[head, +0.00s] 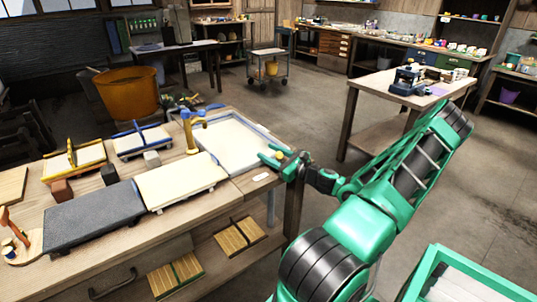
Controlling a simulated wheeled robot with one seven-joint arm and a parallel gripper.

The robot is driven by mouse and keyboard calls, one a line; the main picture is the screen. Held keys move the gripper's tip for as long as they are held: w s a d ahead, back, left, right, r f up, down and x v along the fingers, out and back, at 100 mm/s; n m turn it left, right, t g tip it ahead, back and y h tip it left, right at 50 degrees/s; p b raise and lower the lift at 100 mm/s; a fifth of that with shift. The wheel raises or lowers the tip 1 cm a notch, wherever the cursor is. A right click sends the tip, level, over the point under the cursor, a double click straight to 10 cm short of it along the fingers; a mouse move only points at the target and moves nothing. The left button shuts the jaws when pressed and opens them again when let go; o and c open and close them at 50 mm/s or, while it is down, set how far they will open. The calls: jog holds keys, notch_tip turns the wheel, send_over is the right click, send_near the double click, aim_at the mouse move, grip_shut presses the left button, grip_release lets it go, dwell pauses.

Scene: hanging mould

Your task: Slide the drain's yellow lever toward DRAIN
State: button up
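A shallow basin with a pale blue-grey rim (262,133) and a cream inside is at the right end of the wooden workbench. My gripper (274,156) is at the basin's right front corner, its green fingers pointing left. A small yellow spot, seemingly the lever's knob (279,154), shows at the fingers. I cannot tell whether they touch it or are closed on it. The lever's base and the DRAIN marking cannot be made out. A small white plate (262,177) lies on the bench just in front of the gripper.
A yellow tap-like post (192,131) stands at the basin's left edge. A cream board (181,182) and a dark grey board (96,213) lie left of the gripper. An orange tub (128,93) stands behind. Open floor separates the bench from the right table (378,137).

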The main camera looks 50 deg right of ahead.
aim_at(281, 158)
jog(key=shift+d, duration=0.1)
jog(key=shift+s+d, duration=0.1)
jog(key=shift+s, duration=0.4)
jog(key=s, duration=0.9)
jog(key=shift+s, duration=0.35)
jog(key=shift+d, duration=0.1)
